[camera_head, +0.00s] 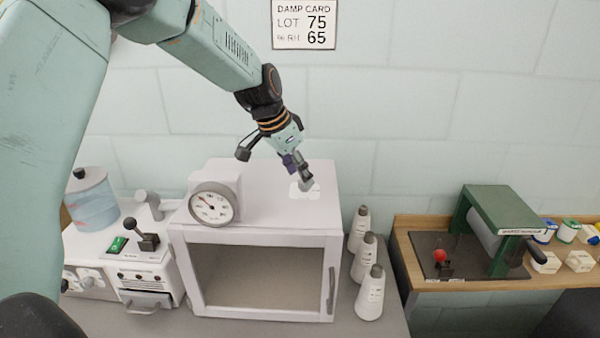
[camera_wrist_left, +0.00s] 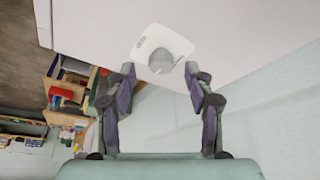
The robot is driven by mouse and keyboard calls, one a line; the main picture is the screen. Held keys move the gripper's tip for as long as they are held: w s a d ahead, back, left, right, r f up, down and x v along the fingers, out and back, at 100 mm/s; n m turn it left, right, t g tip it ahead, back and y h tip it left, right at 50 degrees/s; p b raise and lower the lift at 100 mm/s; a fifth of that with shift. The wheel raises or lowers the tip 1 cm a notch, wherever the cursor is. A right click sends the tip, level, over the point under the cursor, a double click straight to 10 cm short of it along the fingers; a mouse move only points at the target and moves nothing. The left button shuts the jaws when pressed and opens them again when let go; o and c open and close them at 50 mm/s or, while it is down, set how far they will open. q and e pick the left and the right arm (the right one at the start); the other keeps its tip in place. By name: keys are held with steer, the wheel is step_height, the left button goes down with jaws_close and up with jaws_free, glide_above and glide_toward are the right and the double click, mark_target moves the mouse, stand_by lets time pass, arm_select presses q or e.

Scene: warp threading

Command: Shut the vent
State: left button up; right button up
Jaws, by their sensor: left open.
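The vent (camera_wrist_left: 145,47) is a small white rounded plate with a grey round knob (camera_wrist_left: 168,62) on the white cabinet's top; the vent plate also shows in the head view (camera_head: 302,195). My left gripper (camera_head: 303,184) reaches down over it from above. In the left wrist view the left gripper (camera_wrist_left: 160,72) is open, with its fingertips on either side of the knob and nothing held. I cannot tell whether the fingers touch the knob. In the head view the gripper partly hides the vent. My right gripper is not in view.
The white cabinet (camera_head: 325,236) has a dial gauge (camera_head: 213,204) at its top left. Several grey-capped cones (camera_head: 370,295) stand to its right. A green-framed roller device (camera_head: 505,225) is on the wooden table at right. A wall card (camera_head: 304,24) reads LOT 75, % RH 65.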

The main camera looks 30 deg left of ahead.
arm_select(q)
steer(key=shift+w+d+f, duration=0.2)
steer(key=shift+w+f, duration=0.25)
steer(key=shift+f, duration=0.1)
steer(key=shift+w+d+f, duration=0.15)
steer(key=shift+w+f, duration=0.25)
steer(key=shift+f, duration=0.15)
steer(key=shift+s+r, duration=0.15)
steer(key=shift+s, duration=0.15)
steer(key=shift+c, duration=0.2)
steer(key=shift+s+a+r, duration=0.1)
steer(key=shift+s+a, duration=0.05)
steer(key=shift+s, duration=0.1)
steer(key=shift+c, duration=1.4)
steer(key=shift+w, duration=0.35)
steer(key=c, duration=0.4)
jaws_close()
